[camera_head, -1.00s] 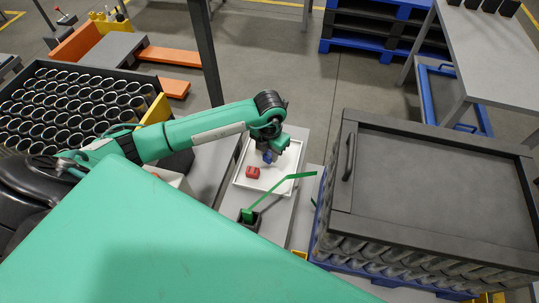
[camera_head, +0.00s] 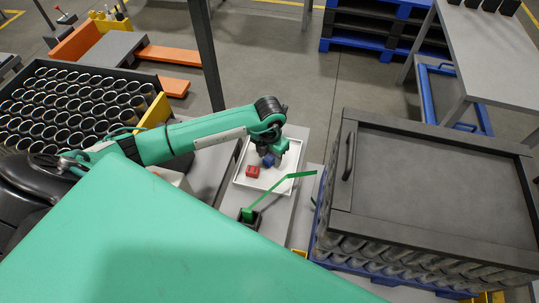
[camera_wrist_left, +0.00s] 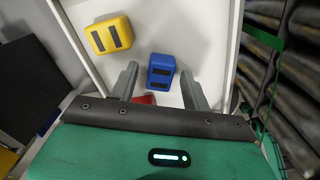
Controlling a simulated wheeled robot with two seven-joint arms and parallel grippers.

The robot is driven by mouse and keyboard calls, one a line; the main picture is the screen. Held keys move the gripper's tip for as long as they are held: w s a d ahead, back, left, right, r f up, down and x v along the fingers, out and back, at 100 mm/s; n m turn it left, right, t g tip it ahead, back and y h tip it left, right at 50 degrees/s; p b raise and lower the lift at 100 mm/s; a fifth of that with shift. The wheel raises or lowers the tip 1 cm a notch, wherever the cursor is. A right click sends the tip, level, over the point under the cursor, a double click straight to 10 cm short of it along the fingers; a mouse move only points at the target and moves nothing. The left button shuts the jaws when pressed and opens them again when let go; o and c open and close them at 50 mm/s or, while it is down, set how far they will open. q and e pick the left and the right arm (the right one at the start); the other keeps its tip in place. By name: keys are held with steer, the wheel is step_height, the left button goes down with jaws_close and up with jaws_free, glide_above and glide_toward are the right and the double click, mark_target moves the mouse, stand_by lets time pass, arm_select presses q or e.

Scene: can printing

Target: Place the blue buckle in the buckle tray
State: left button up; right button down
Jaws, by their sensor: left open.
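The blue buckle (camera_wrist_left: 161,70) is a small block with dark slots. In the left wrist view it lies in the white buckle tray (camera_wrist_left: 196,22), just beyond and between the fingers, with no finger visibly touching it. My left gripper (camera_wrist_left: 162,88) is open above the tray. In the head view the blue buckle (camera_head: 269,160) shows in the tray (camera_head: 240,184) under the left gripper (camera_head: 273,155). A red buckle (camera_head: 252,171) lies in the tray to its left. A yellow buckle (camera_wrist_left: 109,35) lies in the tray in the wrist view. My right gripper is not in view.
A green bent strap (camera_head: 268,195) rises from a small black holder in front of the tray. A dark lidded crate (camera_head: 430,180) on a blue pallet stands at right. A crate of cans (camera_head: 70,110) stands at left.

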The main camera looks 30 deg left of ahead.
mark_target(270, 157)
arm_select(q)
step_height(270, 157, up, 5)
steer(key=shift+w+f+b, duration=0.1)
steer(key=shift+f+b, duration=0.05)
steer(key=shift+b, duration=0.35)
step_height(270, 157, up, 8)
steer(key=shift+f+b, duration=0.25)
steer(key=shift+b, duration=0.1)
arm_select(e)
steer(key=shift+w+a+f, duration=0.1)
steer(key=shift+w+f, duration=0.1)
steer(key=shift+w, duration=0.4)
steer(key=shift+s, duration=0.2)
